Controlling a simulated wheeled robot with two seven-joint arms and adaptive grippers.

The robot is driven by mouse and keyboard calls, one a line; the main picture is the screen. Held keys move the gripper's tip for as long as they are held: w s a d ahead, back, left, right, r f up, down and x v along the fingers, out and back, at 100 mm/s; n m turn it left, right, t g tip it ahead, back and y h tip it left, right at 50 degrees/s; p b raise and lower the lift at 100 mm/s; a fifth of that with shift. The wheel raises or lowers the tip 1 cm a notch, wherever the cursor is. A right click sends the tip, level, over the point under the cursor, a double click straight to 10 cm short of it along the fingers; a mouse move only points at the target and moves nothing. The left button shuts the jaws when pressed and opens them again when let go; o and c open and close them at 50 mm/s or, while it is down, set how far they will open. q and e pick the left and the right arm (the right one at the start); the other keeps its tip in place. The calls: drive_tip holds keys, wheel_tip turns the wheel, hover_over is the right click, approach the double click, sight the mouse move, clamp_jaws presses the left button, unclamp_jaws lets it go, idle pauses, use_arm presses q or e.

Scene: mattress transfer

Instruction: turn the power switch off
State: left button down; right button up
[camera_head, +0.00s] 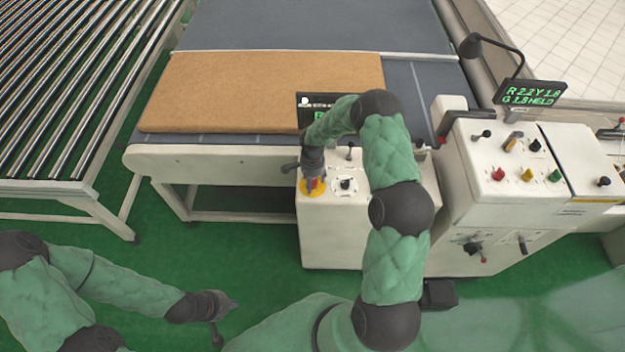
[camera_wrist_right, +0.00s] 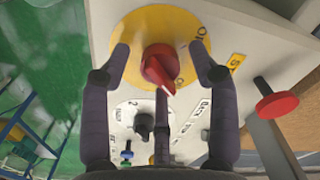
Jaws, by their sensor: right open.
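The power switch is a red knob (camera_wrist_right: 158,68) on a round yellow plate (camera_wrist_right: 135,28) with black lettering, set in a light panel. In the head view the yellow plate (camera_head: 311,191) shows on the white control box, and my right gripper covers most of the knob. My right gripper (camera_head: 314,172) points down over the switch. In the right wrist view its fingers (camera_wrist_right: 160,55) are open, one on each side of the red knob, with gaps between knob and fingers. My left gripper (camera_head: 222,305) hangs over the green floor, away from the box; its opening is unclear.
A black selector (camera_head: 346,185) sits beside the yellow plate, and a red-capped lever (camera_wrist_right: 276,100) stands near the panel edge. A larger console (camera_head: 470,185) with coloured knobs is at right. A brown mattress panel (camera_head: 235,90) lies on the conveyor behind. Rollers (camera_head: 70,90) are at left.

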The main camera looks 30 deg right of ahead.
drive_tip(key=c, duration=1.2)
drive_tip(key=shift+o, duration=0.2)
